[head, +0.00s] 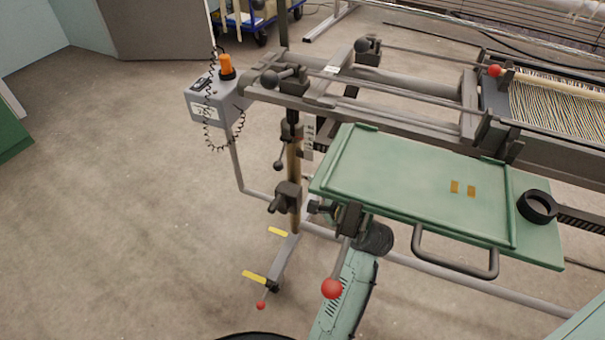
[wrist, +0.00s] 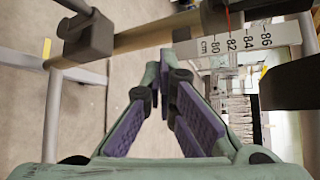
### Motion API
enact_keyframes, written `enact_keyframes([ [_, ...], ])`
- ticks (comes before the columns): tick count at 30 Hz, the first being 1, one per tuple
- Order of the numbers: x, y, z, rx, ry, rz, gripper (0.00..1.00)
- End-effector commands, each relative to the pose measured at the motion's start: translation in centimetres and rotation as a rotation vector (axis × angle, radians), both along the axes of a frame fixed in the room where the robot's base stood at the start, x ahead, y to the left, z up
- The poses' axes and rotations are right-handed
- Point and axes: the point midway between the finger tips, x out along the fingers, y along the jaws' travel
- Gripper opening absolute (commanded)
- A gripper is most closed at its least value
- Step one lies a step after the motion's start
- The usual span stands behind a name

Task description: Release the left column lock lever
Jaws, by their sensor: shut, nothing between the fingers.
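In the head view the left column (head: 295,165) is a brown upright post under the loom frame. A thin lever with a black ball end (head: 279,165) hangs beside it, below a dark collar. Lower down, a black clamp block (head: 288,196) with a stubby handle sits on the post. I cannot tell for certain which is the lock lever. In the wrist view the column (wrist: 140,38) runs sideways, with a black block (wrist: 88,36) on it. My gripper (wrist: 166,66) is shut and empty, its purple-padded fingers pointing at the column.
A grey control box (head: 215,98) stands at left. A centimetre scale (wrist: 240,42) lies beside the column. Floor at left is clear.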

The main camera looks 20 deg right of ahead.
Motion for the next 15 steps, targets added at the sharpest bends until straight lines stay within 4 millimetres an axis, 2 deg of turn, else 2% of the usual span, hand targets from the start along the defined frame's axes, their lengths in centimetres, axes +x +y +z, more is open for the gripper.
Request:
enact_keyframes([
  [5,2.5,0.1,-0.8,-0.001,0.001,0.004,0.0],
  [15,9.3,0.0,-3.1,-0.002,0.0,0.003,0.0],
])
